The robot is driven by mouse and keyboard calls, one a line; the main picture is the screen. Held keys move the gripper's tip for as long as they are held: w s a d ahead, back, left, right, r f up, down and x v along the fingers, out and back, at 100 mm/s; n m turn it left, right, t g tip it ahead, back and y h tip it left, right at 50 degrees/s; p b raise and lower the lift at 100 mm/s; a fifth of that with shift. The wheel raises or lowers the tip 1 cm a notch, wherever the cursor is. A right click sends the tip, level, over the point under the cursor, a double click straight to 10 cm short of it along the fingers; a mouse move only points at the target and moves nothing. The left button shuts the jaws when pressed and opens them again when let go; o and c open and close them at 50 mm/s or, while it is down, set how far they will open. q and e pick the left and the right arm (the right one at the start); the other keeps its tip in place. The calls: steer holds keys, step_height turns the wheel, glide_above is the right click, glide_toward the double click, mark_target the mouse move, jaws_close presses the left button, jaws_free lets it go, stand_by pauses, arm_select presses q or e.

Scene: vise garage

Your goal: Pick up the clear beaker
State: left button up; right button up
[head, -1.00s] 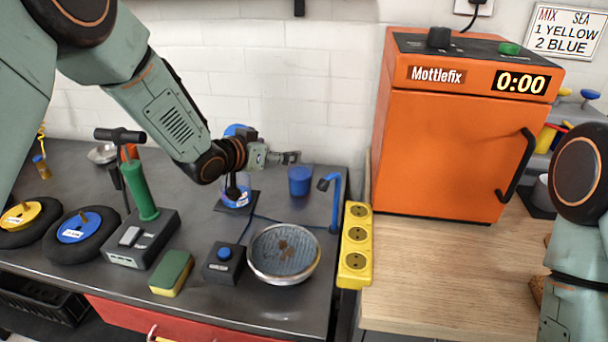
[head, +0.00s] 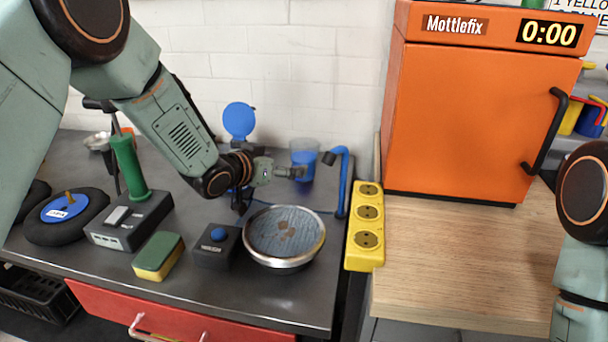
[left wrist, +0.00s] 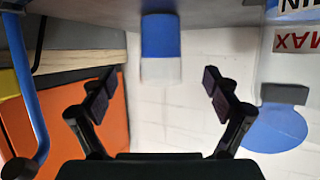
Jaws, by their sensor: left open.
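The clear beaker (head: 304,150) stands upright on the dark bench near the wall, with blue contents in its lower part. My left gripper (head: 298,172) is open and empty, just in front of the beaker, overlapping its lower left side in the head view. In the left wrist view the beaker (left wrist: 160,68) appears upside down, centred between the spread fingertips of the left gripper (left wrist: 158,88) and beyond them. Contact is not visible. My right arm shows at the right edge of the head view, but its gripper is out of view.
A blue bent tap (head: 343,180) stands right of the beaker, near a yellow socket strip (head: 366,225). A round metal bowl (head: 284,236) is in front. A round blue lid (head: 239,119) rises left of it, behind my arm. An orange oven (head: 480,110) stands right.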

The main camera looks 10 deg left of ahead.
mark_target(296, 162)
arm_select(q)
steer(key=shift+w+f, duration=0.4)
steer(key=shift+w, duration=0.05)
steer(key=shift+b+x, duration=0.3)
steer(key=shift+x, duration=0.7)
steer(key=b+x, duration=0.1)
steer(key=x, duration=0.3)
steer(key=shift+r, duration=0.1)
steer(key=shift+w+d+f, duration=0.2)
steer(key=shift+w+d, duration=0.1)
steer(key=shift+w, duration=0.1)
steer(key=shift+r, duration=0.1)
steer(key=shift+a, duration=0.1)
steer(key=c, duration=1.4)
